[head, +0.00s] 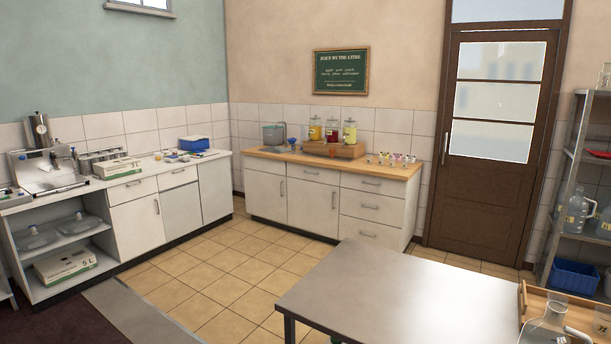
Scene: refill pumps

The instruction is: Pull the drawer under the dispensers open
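Neither of my grippers is in view.
A steel table (390,290) fills the front right, with a glass jug (550,322) and a wooden tray (535,298) at its right end. Tiled floor (245,265) lies open before the cabinet. A shelf rack (560,170) stands at right, beside a brown door (462,200).

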